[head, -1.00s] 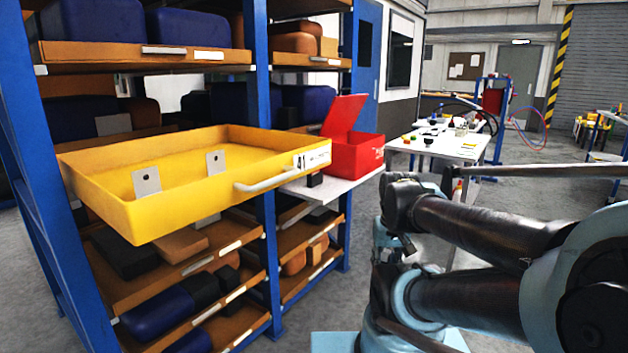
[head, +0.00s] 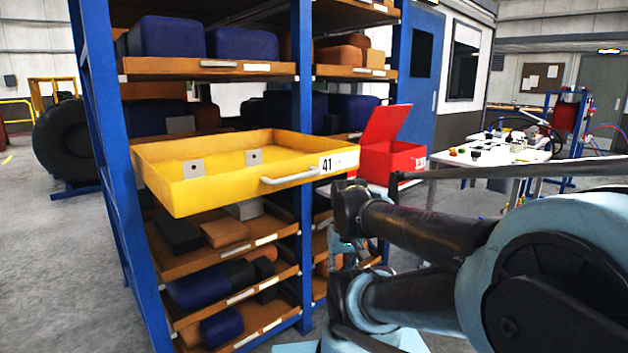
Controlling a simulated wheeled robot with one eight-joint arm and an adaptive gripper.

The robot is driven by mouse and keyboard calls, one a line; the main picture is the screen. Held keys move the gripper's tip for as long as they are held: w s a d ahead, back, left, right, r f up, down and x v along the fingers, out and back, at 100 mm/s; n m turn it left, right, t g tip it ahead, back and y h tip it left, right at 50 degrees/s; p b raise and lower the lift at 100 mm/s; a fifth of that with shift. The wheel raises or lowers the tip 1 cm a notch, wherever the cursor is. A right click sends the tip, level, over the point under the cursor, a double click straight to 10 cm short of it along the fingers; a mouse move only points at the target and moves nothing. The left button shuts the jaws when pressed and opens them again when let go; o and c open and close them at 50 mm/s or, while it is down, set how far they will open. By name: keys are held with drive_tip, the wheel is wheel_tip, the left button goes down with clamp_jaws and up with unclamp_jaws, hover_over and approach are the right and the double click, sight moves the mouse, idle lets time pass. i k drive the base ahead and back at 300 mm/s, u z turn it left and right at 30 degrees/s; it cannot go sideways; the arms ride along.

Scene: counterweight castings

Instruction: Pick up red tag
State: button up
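I cannot make out a red tag in the head view. An open red box (head: 388,160) with its lid raised stands right of the shelving, and whether a tag is inside is hidden. A yellow drawer (head: 225,190) marked 41 is pulled out of the blue rack. Two small pale grey plates with dark holes, one on the left (head: 193,169) and one on the right (head: 253,158), stand in the drawer. My arm crosses the lower right of the view. My gripper is not in view.
The blue rack (head: 115,200) holds several shelves of blue, brown and black castings. A white table (head: 490,156) with small items stands at the back right. A large black tyre-like ring (head: 75,140) stands at the far left. Grey floor (head: 60,270) is clear left of the rack.

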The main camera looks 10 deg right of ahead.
sight(352, 174)
drive_tip(key=u, duration=2.05)
drive_tip(key=k, duration=0.8)
drive_tip(key=z, duration=2)
drive_tip(key=i, duration=1.05)
drive_tip(key=u, duration=0.05)
